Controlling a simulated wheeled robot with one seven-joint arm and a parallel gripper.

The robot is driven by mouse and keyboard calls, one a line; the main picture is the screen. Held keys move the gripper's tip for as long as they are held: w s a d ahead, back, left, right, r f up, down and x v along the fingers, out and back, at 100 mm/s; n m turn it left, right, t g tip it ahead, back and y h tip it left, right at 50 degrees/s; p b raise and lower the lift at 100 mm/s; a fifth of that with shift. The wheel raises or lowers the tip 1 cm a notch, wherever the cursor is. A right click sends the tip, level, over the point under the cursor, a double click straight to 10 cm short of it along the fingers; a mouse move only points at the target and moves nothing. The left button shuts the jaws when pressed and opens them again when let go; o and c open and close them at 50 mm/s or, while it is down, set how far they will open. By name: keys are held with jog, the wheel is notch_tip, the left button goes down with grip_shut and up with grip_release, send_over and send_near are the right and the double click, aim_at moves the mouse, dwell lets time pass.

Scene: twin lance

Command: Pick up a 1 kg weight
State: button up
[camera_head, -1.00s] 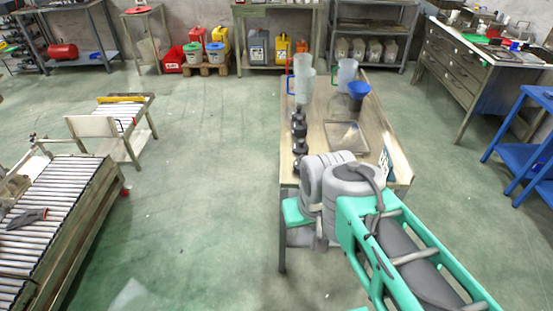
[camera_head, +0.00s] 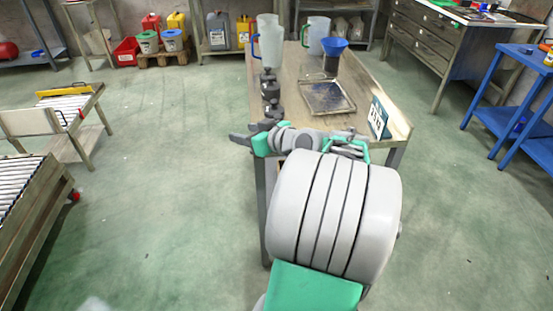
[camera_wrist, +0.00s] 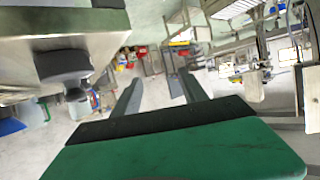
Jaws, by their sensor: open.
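Several dark weights stand in a row along the left edge of the table (camera_head: 300,88). One of them is a dark weight (camera_head: 270,92) partway along the row. In the wrist view a grey weight (camera_wrist: 65,62) shows at the table's edge, left of my gripper, in a tilted picture. My gripper (camera_head: 240,139) is at the table's near left corner, pointing left, beside the nearest weights. In the wrist view the two fingers of my gripper (camera_wrist: 158,90) are spread apart with nothing between them. My arm hides part of the table's near edge.
A metal tray (camera_head: 327,97), a sign (camera_head: 378,118), a blue funnel (camera_head: 334,46) and clear jugs (camera_head: 270,42) are also on the table. A blue stand (camera_head: 515,100) is on the right. A roller conveyor (camera_head: 30,205) is on the left. The floor between is clear.

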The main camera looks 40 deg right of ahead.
aim_at(280, 117)
jog(key=s+d+t+h+b, duration=0.1)
jog(key=s+d, duration=0.1)
jog(key=d, duration=0.1)
jog(key=s+d+f+m+t+h+b, duration=0.1)
jog(key=s+d, duration=0.1)
jog(key=d, duration=0.2)
jog(key=s+d+m+t+h+b, duration=0.1)
jog(key=s+d, duration=0.1)
jog(key=d, duration=0.2)
jog(key=shift+d+f+t, duration=0.2)
jog(key=shift+f+t, duration=0.15)
jog(key=shift+t, duration=0.05)
jog(key=shift+w+d+r+h, duration=0.15)
jog(key=shift+d+r+h, duration=0.1)
jog(key=shift+h, duration=0.15)
jog(key=w, duration=0.4)
jog(key=w+d, duration=0.1)
jog(key=w, duration=0.2)
jog(key=shift+b, duration=0.4)
grip_shut()
jog(key=shift+r, duration=0.2)
